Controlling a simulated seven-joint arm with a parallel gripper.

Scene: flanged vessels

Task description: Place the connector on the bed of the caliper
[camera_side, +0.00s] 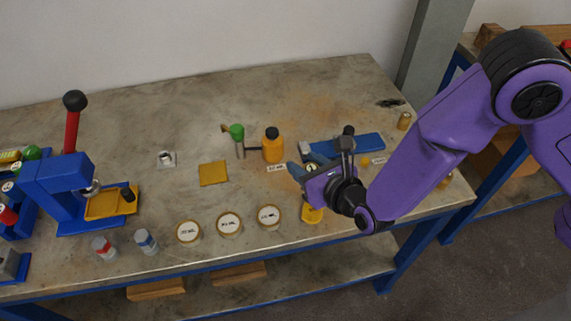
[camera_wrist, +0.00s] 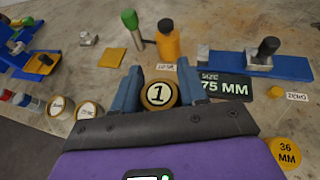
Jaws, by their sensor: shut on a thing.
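My gripper (camera_side: 309,168) is shut on a round, brass-rimmed piece with a cream face marked "1", which I take to be the connector (camera_wrist: 158,95). Its blue fingers (camera_wrist: 155,85) lie on both sides of it. Its lower part is hidden, and I cannot tell its height above the table. The caliper (camera_side: 362,144) is a long blue bed with a black-knobbed metal block; it stands behind and right of my gripper. In the wrist view, the caliper's bed (camera_wrist: 292,68) is at the upper right, apart from the connector.
An orange bottle (camera_side: 272,148) and a green-topped post (camera_side: 237,132) stand left of the caliper. A yellow button (camera_wrist: 275,92) has a "ZERO" label. A yellow "36 MM" disc (camera_wrist: 285,152) is at lower right. Round labelled pieces (camera_side: 229,225) line the front. A blue press (camera_side: 62,185) stands left.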

